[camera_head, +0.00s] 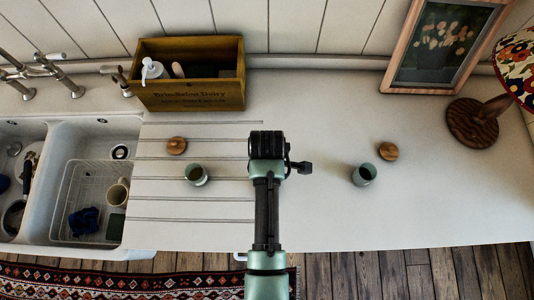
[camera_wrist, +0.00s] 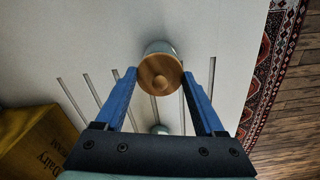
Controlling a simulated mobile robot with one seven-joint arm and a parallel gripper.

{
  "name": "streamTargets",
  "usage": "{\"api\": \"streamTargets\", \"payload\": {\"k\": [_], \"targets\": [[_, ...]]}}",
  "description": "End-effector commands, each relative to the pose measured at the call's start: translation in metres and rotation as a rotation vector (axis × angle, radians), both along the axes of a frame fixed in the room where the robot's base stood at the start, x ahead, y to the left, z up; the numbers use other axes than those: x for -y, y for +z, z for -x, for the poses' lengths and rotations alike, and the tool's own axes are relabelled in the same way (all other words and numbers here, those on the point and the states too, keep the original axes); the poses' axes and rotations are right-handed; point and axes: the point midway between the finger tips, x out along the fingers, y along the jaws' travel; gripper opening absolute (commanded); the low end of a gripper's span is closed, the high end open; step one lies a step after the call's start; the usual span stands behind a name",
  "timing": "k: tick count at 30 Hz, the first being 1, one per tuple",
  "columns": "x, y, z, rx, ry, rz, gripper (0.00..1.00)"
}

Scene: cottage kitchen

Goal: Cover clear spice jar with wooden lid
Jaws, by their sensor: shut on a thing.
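In the head view my gripper (camera_head: 268,146) is over the middle of the counter and hides both the held lid and this jar.
A greenish open jar (camera_head: 196,175) and a wooden lid (camera_head: 176,146) are left of my gripper. Another open jar (camera_head: 364,175) and lid (camera_head: 388,151) are right. A wooden crate (camera_head: 190,96) stands behind left, the sink (camera_head: 68,150) far left. A lamp (camera_head: 474,122) stands right.

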Motion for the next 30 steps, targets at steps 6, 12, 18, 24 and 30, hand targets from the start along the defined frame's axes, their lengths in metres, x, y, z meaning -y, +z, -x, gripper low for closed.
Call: {"api": "streamTargets", "payload": {"k": [6,12,18,24,30], "targets": [[0.0001,0.0006,0.0001,0.0,0.0,0.0,0.2],[0.0001,0.0007,0.0004,-0.001,0.0,0.0,0.2],[0.0001,-0.0001,0.0002,0.0,0.0,0.0,0.2],[0.0001,-0.0012,0.0002,0.0,0.0,0.0,0.2],[0.0001,-0.0052,0.0001,0.0,0.0,0.0,0.2]]}}
